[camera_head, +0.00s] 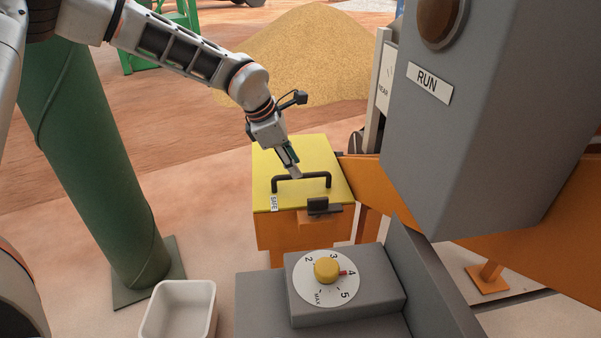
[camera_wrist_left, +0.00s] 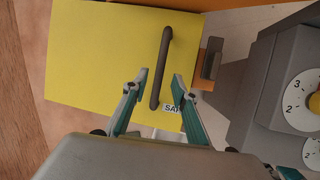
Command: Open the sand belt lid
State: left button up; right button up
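The sand belt lid is a flat yellow panel (camera_head: 262,160) with a black bar handle (camera_head: 301,176), lying closed on an orange box (camera_head: 285,233). A black latch block (camera_head: 318,206) sits at its front edge. My left gripper (camera_head: 294,173) is just above the lid, close to the handle. In the left wrist view the lid (camera_wrist_left: 95,60) fills the upper left, and the handle (camera_wrist_left: 162,65) runs between the two fingertips of my left gripper (camera_wrist_left: 158,80). The fingers are spread apart, and contact with the handle is not visible. My right gripper is out of view.
A grey panel with a yellow dial (camera_head: 327,270) stands in front of the lid. A tall grey box labelled RUN (camera_head: 430,84) rises at the right. A green post (camera_head: 95,170) and a white bin (camera_head: 180,310) are at the left. A sand pile (camera_head: 310,55) lies behind.

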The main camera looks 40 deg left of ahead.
pick_arm(q)
jog(key=x, duration=0.2)
jog(key=shift+f, duration=0.3)
jog(key=shift+w+f+b, duration=0.15)
jog(key=shift+w+b, duration=0.05)
jog(key=shift+b, duration=0.1)
grip_shut()
